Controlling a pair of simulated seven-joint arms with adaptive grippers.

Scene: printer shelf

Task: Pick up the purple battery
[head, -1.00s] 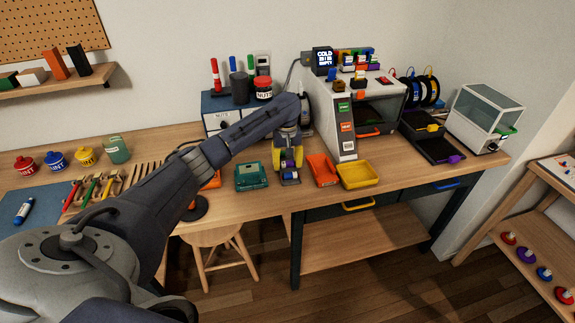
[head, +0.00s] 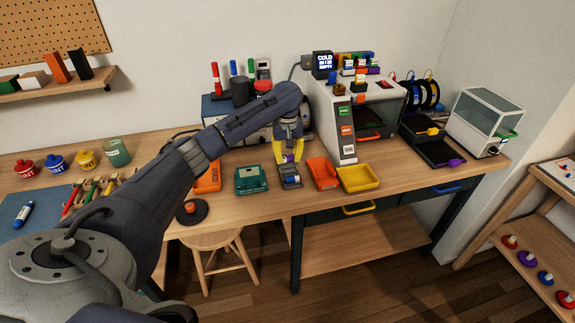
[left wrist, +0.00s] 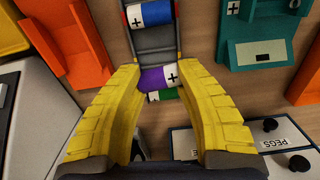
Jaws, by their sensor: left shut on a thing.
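The purple battery (left wrist: 157,78) sits between the yellow fingertips of my left gripper (left wrist: 158,72) in the left wrist view. In the head view my left gripper (head: 287,156) is shut on the purple battery (head: 289,159), just above the grey battery holder (head: 291,180). The holder (left wrist: 154,42) also shows in the left wrist view, with a blue battery (left wrist: 150,15) in its far part. My right gripper is not in view.
A teal tray (head: 251,180) stands left of the holder. An orange tray (head: 323,173) and a yellow tray (head: 359,178) stand to its right. The white printer (head: 345,110) rises behind them. A wooden stool (head: 212,240) stands below the front edge.

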